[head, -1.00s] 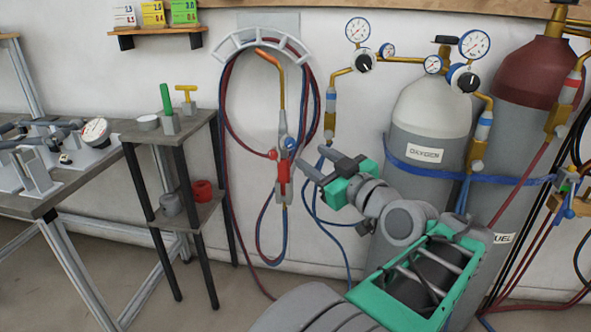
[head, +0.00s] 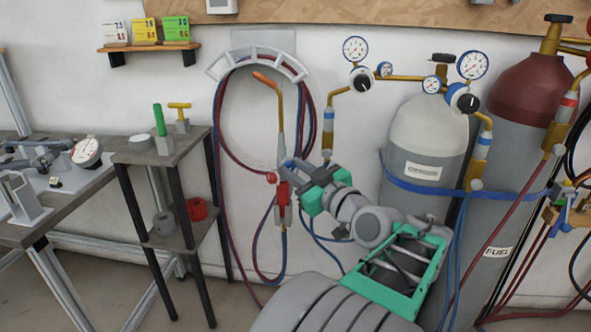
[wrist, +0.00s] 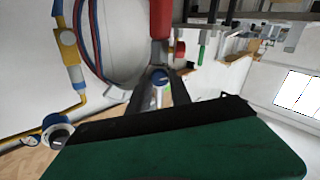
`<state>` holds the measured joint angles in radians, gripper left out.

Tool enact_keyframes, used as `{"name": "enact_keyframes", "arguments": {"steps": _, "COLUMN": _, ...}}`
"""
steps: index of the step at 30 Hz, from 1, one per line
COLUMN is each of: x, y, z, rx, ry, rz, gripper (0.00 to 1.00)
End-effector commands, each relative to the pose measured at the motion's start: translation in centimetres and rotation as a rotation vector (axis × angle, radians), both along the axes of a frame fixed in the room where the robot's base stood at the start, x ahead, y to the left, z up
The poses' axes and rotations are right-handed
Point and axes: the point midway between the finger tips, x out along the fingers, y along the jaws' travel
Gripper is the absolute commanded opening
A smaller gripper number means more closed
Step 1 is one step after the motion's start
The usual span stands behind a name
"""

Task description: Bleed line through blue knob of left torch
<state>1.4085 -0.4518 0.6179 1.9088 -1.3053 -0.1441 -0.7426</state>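The left torch (head: 282,190) hangs upright on the wall, with a red handle, grey body and brass tip. Its red knob (head: 271,178) sits on the left side. Its blue knob (wrist: 160,77) shows in the wrist view between my fingers; in the head view my gripper mostly hides it. My gripper (head: 294,172) reaches the torch from the right. In the wrist view, the fingers of my gripper (wrist: 161,86) stand apart on either side of the blue knob, with gaps visible. I cannot tell whether either finger touches it.
Red and blue hoses loop from the white wall hanger (head: 258,52) behind the torch. The grey oxygen cylinder (head: 425,150) and red-topped fuel cylinder (head: 537,90) stand right. A small shelf stand (head: 165,150) is left, with floor space between.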

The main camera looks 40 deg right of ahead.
Motion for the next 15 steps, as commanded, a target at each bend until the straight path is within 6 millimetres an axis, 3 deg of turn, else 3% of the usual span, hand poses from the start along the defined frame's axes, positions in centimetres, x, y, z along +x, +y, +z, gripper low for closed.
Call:
{"name": "enact_keyframes", "arguments": {"steps": 8, "x": -0.10, "y": -0.17, "z": -0.01, "rx": 0.000, "ry": 0.000, "rz": -0.003, "gripper": 0.01}}
{"name": "enact_keyframes", "arguments": {"steps": 15, "x": -0.11, "y": -0.19, "z": -0.03, "rx": 0.001, "ry": 0.001, "rz": -0.003, "gripper": 0.00}}
